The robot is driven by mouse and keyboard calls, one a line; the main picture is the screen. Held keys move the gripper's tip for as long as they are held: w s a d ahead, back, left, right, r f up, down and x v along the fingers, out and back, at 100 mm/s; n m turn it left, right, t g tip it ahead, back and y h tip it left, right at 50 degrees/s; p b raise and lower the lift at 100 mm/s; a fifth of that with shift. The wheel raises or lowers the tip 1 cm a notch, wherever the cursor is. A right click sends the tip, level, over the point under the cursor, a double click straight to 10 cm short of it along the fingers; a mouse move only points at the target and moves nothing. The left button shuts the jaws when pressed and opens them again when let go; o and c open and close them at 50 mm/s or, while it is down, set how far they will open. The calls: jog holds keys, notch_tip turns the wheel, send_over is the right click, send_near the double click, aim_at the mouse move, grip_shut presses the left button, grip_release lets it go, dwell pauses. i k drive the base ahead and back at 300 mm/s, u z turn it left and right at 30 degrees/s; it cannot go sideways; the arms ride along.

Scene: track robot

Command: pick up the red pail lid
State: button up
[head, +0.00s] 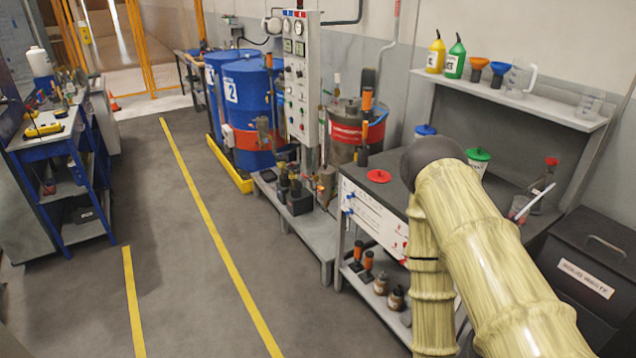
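A small red lid (379,176) with a knob on top lies on the dark top of the workbench (362,162), left of my arm. I cannot tell from here whether a pail is under it; it looks flat on the surface. My arm, in a yellowish ribbed sleeve, fills the lower right and bends down in front of the bench. My gripper is not in view; it is out of frame or hidden behind the arm.
A white pail with a green lid (478,155) and a blue lid (425,130) stand behind my arm. A shelf (520,97) with bottles and funnels is above. Blue drums (247,100) and a control panel (301,75) stand left. The floor aisle (190,240) is clear.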

aim_at(380, 176)
jog(key=u, duration=0.95)
jog(key=i, duration=1.55)
jog(key=z, duration=0.95)
jog(key=i, duration=0.7)
jog(key=z, duration=0.85)
